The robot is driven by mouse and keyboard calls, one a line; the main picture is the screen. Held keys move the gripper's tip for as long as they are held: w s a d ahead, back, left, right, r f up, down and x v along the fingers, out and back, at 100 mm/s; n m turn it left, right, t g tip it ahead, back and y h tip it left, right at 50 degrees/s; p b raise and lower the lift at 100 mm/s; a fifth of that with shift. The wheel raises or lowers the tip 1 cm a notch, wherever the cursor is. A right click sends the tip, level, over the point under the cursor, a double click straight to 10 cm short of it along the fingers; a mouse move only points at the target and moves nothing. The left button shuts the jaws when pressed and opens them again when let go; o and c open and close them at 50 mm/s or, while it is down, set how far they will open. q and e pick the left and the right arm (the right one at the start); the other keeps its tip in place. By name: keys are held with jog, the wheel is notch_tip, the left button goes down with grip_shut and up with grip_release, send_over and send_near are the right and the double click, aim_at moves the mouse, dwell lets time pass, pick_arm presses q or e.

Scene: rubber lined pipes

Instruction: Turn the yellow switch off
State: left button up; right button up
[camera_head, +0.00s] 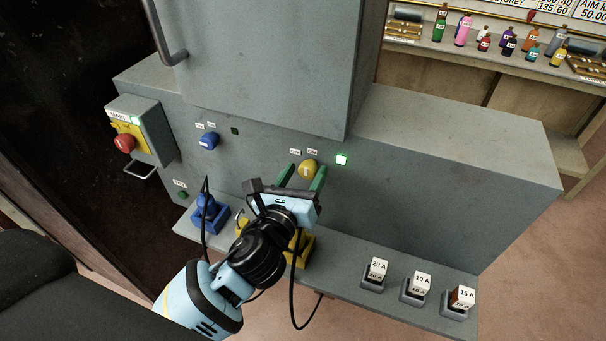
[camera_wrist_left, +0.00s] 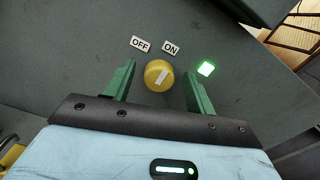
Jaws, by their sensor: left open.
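The yellow switch (camera_head: 308,169) is a round knob on the front of the grey cabinet, below small OFF and ON labels. In the left wrist view the yellow switch (camera_wrist_left: 159,75) has a pale pointer mark tilted toward the ON label (camera_wrist_left: 171,48); the OFF label (camera_wrist_left: 140,44) is to its left. A green light (camera_head: 341,160) glows to its right. My left gripper (camera_head: 303,180) is open, its green fingers on either side of the knob. In the left wrist view there are gaps between the fingers (camera_wrist_left: 157,88) and the knob. My right gripper is not in view.
A blue switch (camera_head: 208,141) with a dark indicator is to the left. A red button (camera_head: 124,143) sits on a side box. Blue (camera_head: 208,213) and yellow plug blocks and several labelled fuses (camera_head: 422,283) stand on the ledge below. The upper cabinet (camera_head: 270,60) juts out above.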

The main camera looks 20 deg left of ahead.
pick_arm(q)
jog(key=c, duration=1)
jog(key=shift+o, duration=0.2)
